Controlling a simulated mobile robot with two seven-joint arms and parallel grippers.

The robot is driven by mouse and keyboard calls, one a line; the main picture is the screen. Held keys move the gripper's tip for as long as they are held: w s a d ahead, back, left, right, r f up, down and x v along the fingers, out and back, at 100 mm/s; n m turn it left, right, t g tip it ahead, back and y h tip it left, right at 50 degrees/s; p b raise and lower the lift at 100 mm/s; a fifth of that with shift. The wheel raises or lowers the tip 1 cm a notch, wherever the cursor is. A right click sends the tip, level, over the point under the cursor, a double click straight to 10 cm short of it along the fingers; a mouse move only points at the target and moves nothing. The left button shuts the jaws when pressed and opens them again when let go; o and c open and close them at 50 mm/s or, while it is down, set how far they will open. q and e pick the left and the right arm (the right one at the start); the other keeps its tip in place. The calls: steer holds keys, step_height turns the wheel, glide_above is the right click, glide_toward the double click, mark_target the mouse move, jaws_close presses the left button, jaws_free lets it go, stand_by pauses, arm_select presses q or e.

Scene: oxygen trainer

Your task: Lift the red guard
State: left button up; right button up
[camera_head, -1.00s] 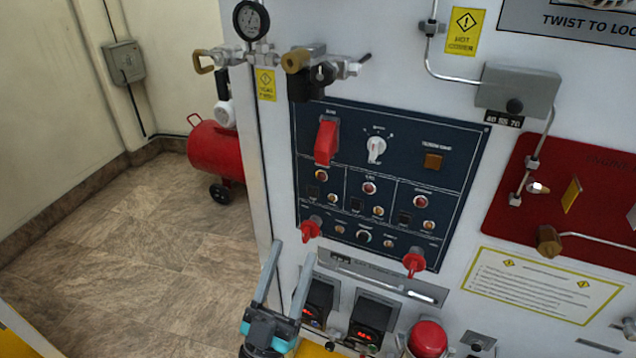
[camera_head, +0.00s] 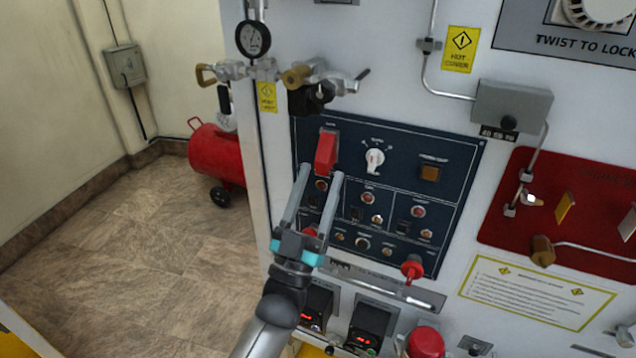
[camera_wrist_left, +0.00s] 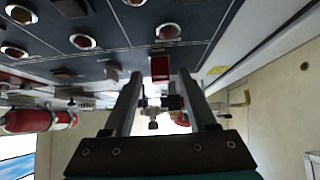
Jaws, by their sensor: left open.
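The red guard (camera_head: 326,152) is a red cover at the upper left of the dark blue control panel (camera_head: 440,145). It hangs down over its switch. My left gripper (camera_head: 321,172) is open, with its two long grey fingers pointing up at the guard from just below. In the left wrist view the guard (camera_wrist_left: 160,69) shows between and beyond the fingertips of the left gripper (camera_wrist_left: 158,75). Nothing is between the fingers, and I cannot tell whether a fingertip touches the guard. My right gripper is not in view.
A white rotary knob (camera_head: 374,160) and an amber square button (camera_head: 430,173) sit right of the guard. A brass-ended valve (camera_head: 300,76) and a pressure gauge (camera_head: 253,38) protrude above the panel. A red key-like knob (camera_head: 412,268) sticks out lower right.

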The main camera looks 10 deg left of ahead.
arm_select(q)
steer(key=shift+c, duration=0.2)
jaws_close()
stand_by(1.1)
